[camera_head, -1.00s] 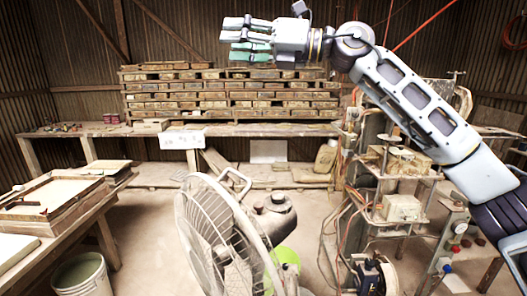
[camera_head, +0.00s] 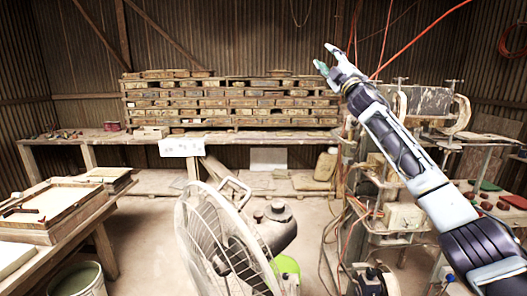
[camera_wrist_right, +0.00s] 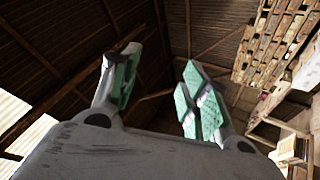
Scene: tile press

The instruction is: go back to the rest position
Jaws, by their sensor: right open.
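My right gripper (camera_head: 326,60) is raised in the upper right of the head view, in front of the corrugated wall and above the work area. Its arm comes in from the lower right. In the right wrist view the two green-padded fingers (camera_wrist_right: 158,92) stand apart with nothing between them, and the roof beams show behind. My left gripper is in neither view.
A tile press (camera_head: 410,170) stands at the right, partly behind my arm. A white fan (camera_head: 215,240) stands in front. A table with a wooden frame (camera_head: 40,230) is at left. Stacked wooden moulds (camera_head: 230,101) rest on the back bench (camera_head: 110,136). Cables hang at right.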

